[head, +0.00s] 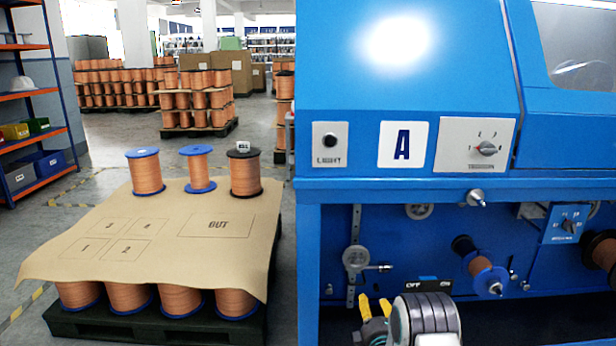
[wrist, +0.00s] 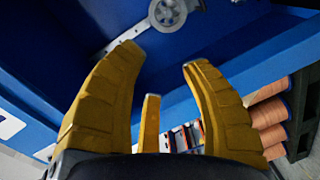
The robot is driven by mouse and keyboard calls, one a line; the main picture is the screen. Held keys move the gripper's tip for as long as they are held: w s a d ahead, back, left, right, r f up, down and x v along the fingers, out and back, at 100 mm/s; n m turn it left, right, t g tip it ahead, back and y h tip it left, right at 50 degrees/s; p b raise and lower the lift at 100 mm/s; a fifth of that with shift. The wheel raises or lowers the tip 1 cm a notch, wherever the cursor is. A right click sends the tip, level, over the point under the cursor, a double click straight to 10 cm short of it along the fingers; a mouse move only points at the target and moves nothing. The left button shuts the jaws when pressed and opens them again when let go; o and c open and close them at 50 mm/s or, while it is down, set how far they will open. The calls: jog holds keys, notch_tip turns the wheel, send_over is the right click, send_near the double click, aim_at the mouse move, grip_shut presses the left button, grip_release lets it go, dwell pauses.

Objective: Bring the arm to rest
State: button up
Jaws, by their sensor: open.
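My gripper (head: 374,306) shows low in the head view, with its yellow fingers in front of the lower part of the blue machine (head: 425,195). In the wrist view my gripper (wrist: 163,60) has its yellow fingers spread apart with nothing between them. My grey arm partly hides the machine's lower edge in the head view. A grey pulley wheel (head: 355,258) on a slotted bracket is above and left of the gripper. A wheel also shows at the top of the wrist view (wrist: 167,12), apart from the fingers.
At left, a pallet of copper spools bears a brown sheet (head: 165,245) with marked squares and three spools at the back. Blue-orange shelves (head: 30,95) stand far left.

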jog(key=s+r+m+g+p, duration=0.2)
jog(key=r+p, duration=0.2)
jog(key=r, duration=0.6)
jog(key=s+r+m+g+p, duration=0.1)
jog(key=r+m+p, duration=0.1)
jog(key=r+p, duration=0.5)
jog(key=s+r+m+g+p, duration=0.35)
jog(key=s+r+p, duration=0.45)
jog(key=r, duration=0.9)
jog(key=s+r+m+g+p, duration=0.2)
jog(key=s+r+p, duration=0.2)
jog(key=s, duration=0.7)
jog(key=s+r+m+g+p, duration=0.2)
jog(key=s+r+p, duration=0.3)
jog(key=s+r, duration=0.3)
jog(key=s+r+m+g+p, duration=0.3)
jog(key=s+r+p, duration=0.2)
jog(key=s, duration=1.1)
jog(key=shift+r, duration=0.5)
jog(key=shift+w, duration=0.1)
